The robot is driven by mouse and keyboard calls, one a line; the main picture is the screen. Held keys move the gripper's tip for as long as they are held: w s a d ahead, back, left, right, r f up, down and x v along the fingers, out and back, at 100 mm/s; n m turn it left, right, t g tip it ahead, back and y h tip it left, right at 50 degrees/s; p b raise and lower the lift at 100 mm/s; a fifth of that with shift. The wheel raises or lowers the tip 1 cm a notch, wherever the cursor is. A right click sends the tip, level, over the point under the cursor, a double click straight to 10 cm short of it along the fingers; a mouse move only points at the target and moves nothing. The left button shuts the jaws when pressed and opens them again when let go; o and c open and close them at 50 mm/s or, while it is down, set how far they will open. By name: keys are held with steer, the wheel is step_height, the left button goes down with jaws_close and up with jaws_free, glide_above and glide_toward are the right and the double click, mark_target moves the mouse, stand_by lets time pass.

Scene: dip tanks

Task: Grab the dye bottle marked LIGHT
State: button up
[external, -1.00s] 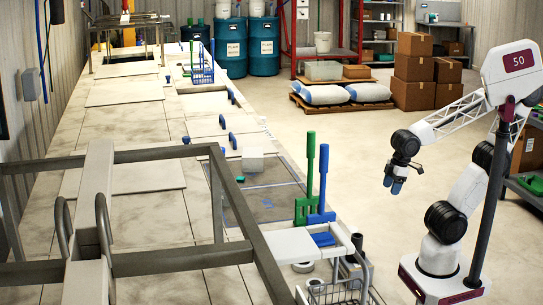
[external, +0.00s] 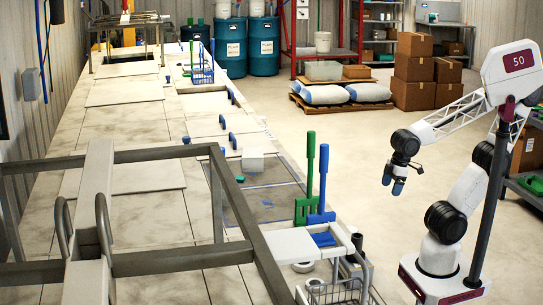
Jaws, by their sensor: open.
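My gripper (external: 393,186) hangs at the right of the external view, over open floor, with its blue fingertips pointing down. It is open and nothing shows between the fingers. I cannot make out a dye bottle marked LIGHT in this view. No lettering reading LIGHT is legible anywhere.
The long tank line (external: 120,125) with covers runs down the left. A green paddle (external: 309,170) and a blue paddle (external: 322,185) stand at its right edge, near a wire basket (external: 335,290). Cardboard boxes (external: 413,70) and a pallet (external: 345,105) stand behind. The floor between is clear.

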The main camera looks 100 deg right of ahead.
steer(key=w+d+r+m+h, duration=0.25)
steer(key=w+d, duration=0.25)
steer(key=w, duration=0.5)
steer(key=w+d+r+m+g+h, duration=0.1)
steer(key=w+d+r+m+h, duration=0.15)
steer(key=w+d, duration=0.5)
steer(key=w+d+r+m+h, duration=0.1)
steer(key=w+d+r+m, duration=0.25)
steer(key=w, duration=0.85)
steer(key=w+d+f+m+h, duration=0.1)
steer(key=w+d+m+h, duration=0.1)
steer(key=w+d, duration=0.5)
steer(key=w+d+f+m+h, duration=0.1)
steer(key=w+d, duration=0.5)
steer(key=w, duration=0.6)
steer(key=w+d+f+m+h, duration=0.1)
steer(key=w+d+m+h, duration=0.3)
steer(key=w+d, duration=0.3)
steer(key=w+m, duration=0.1)
steer(key=w, duration=0.2)
steer(key=shift+w+d+f, duration=0.2)
steer(key=shift+d+f, duration=0.1)
steer(key=shift+x, duration=1.25)
steer(key=shift+x, duration=2.6)
